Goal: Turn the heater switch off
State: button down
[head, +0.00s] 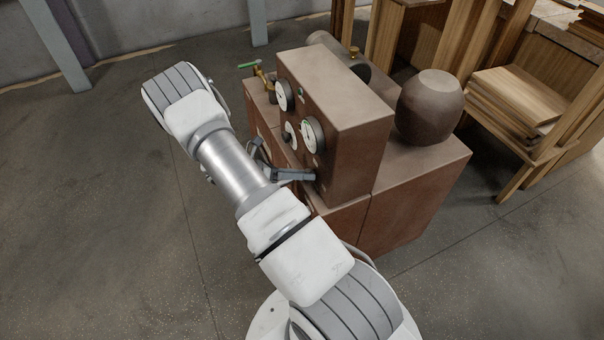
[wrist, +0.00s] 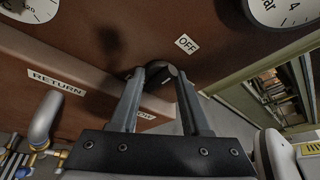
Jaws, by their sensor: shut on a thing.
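A dark rounded knob, which looks like the heater switch (wrist: 162,71), sits on the brown panel in the wrist view. A white OFF label (wrist: 187,44) is on the panel up and right of it. My gripper (wrist: 161,78) has a finger on each side of the knob and is shut on it. Which way the switch points cannot be told, as the fingers cover part of it. In the head view my gripper (head: 314,175) reaches the front of the brown control box (head: 350,130) near its lower edge; the switch itself is hidden there.
Round gauges (head: 313,133) stand out from the box front, close above my gripper. RETURN (wrist: 57,82) and partly hidden second labels mark a lower ledge, with pipes (wrist: 44,122) at lower left. A brown rounded vessel (head: 431,106) and wooden racks (head: 520,110) stand behind. Floor at left is clear.

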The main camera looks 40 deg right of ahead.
jog(key=shift+w+d+r+n, duration=0.1)
jog(key=shift+r+n, duration=0.05)
jog(key=shift+n, duration=0.25)
jog(key=c, duration=0.5)
grip_release()
jog(key=shift+o, duration=0.6)
jog(key=v, duration=1.7)
jog(key=shift+w+a, duration=0.2)
